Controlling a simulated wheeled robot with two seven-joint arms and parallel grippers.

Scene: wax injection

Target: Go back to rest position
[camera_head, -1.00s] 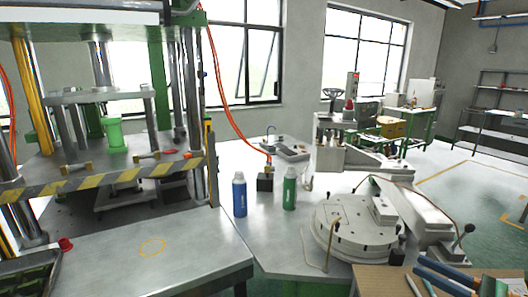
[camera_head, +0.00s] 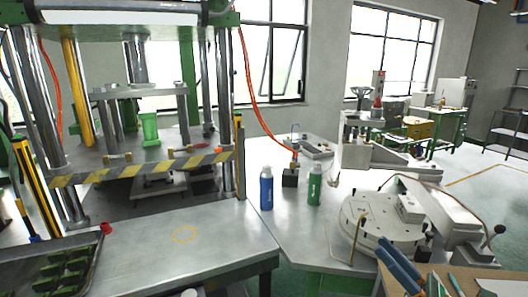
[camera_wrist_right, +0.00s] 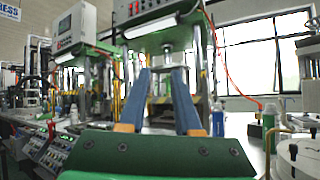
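My right gripper (camera_head: 380,246) shows in the head view at the lower right, with its two blue fingers pointing up and left beside the round white turntable (camera_head: 385,228). In the right wrist view its fingers (camera_wrist_right: 163,72) stand apart with nothing visible between them. It looks open and empty, and I see no contact with anything. My left gripper is not in view.
A press with a striped bar (camera_head: 140,168) stands at left on a steel table (camera_head: 225,235). A dark tray (camera_head: 35,268) of green parts is at lower left. Blue (camera_head: 267,188) and green (camera_head: 314,185) bottles stand mid-table. A brown surface (camera_head: 385,284) is at lower right.

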